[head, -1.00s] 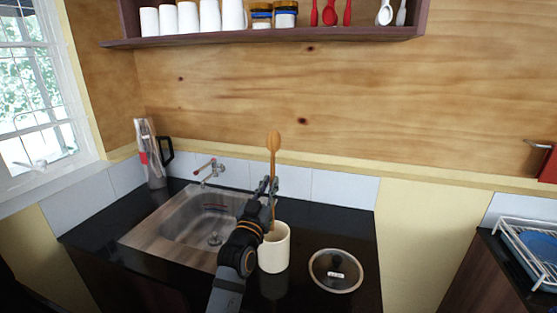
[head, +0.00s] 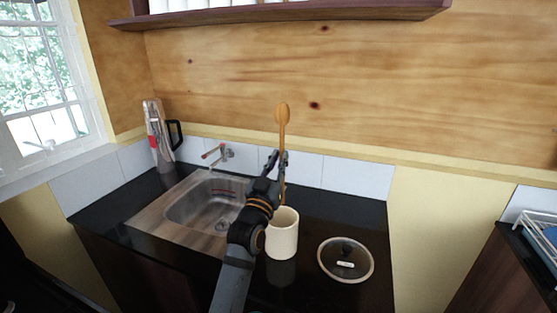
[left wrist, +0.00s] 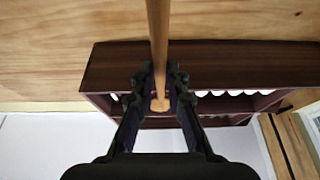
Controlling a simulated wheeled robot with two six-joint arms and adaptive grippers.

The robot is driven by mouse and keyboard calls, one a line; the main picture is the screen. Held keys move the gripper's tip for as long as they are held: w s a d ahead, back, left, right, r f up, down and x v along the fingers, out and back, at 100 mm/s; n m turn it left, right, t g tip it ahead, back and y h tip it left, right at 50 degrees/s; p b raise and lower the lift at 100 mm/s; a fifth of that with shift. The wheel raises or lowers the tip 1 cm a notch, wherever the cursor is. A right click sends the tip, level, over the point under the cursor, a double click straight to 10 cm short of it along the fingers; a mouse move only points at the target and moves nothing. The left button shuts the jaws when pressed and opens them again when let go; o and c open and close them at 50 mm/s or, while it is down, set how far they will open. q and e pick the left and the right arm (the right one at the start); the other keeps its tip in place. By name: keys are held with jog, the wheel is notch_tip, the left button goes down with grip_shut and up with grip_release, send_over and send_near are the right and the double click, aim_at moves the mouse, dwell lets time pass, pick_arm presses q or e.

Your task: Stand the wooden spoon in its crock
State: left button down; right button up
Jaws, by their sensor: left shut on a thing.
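The wooden spoon (head: 282,115) is upright with its bowl at the top. My left gripper (head: 275,165) is shut on its handle; in the left wrist view the spoon (left wrist: 157,35) runs between the fingertips (left wrist: 160,80). The cream crock (head: 282,240) stands upright on the black counter, just below my left gripper. The handle's lower end reaches the crock's opening in the head view; I cannot tell whether it is inside, above or behind the rim. My right gripper is out of view.
A steel sink (head: 205,205) with a tap (head: 220,155) lies left of the crock. A glass lid (head: 345,260) lies on the counter (head: 350,212) to the right. A shelf (head: 300,14) hangs above. A dish rack (head: 540,232) is far right.

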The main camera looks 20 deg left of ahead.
pick_arm(q)
notch_tip(320, 180, down, 12)
jog(key=b, duration=0.9)
jog(key=shift+r, duration=0.1)
jog(key=c, duration=1.3)
grip_release()
